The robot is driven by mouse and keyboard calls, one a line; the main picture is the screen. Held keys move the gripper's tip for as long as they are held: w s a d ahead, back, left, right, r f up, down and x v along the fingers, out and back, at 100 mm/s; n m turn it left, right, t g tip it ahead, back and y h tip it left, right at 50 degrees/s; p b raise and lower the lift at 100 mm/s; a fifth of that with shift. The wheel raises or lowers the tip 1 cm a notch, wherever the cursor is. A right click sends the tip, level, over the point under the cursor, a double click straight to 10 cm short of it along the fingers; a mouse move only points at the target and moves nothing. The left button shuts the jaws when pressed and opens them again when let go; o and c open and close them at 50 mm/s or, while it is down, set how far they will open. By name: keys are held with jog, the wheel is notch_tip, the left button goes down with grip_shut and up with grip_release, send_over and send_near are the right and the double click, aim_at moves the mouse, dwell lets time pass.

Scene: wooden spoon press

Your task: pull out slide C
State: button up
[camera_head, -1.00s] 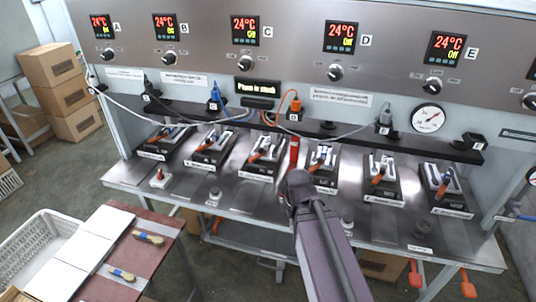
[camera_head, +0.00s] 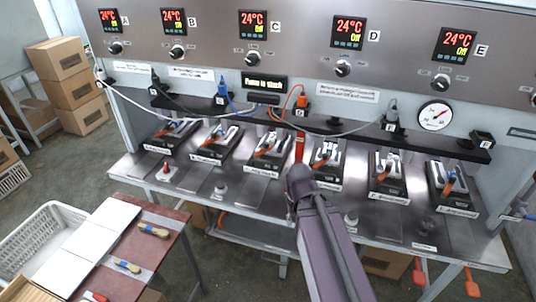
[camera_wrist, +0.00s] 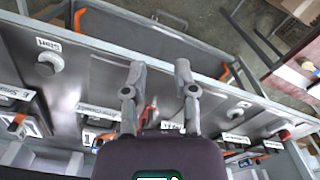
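A row of dark press units with metal slides and orange-tipped handles lies along the steel bench. The third unit from the left (camera_head: 266,152), roughly below controller C, is probably the one with slide C; its front label is too small to read. The fingers hang over the bench near the units' front ends; contact cannot be told.
The steel bench (camera_head: 128,165) has round knobs along its front, including one marked Start (camera_wrist: 50,62).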

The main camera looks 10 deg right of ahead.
jog(key=w+n, duration=0.2)
jog(key=w, duration=0.4)
jog(key=w+a+f+n+t+y+b, duration=0.1)
jog(key=w+n, duration=0.1)
jog(key=w, duration=0.4)
jog(key=w+n, duration=0.2)
jog(key=w, duration=0.4)
jog(key=shift+w+a+f+t+y+b, duration=0.2)
jog(key=shift+w+a+t+y+b, duration=0.1)
jog(key=shift+t+b, duration=0.1)
jog(key=n+t+y+b, duration=0.2)
jog(key=n, duration=0.5)
send_near(264, 161)
jog(key=shift+w+a+f, duration=0.4)
jog(key=shift+f, duration=0.15)
jog(key=shift+f, duration=0.15)
jog(key=shift+b+x, duration=3.2)
jog(key=shift+x, duration=0.4)
jog(key=shift+d, duration=0.1)
grip_shut()
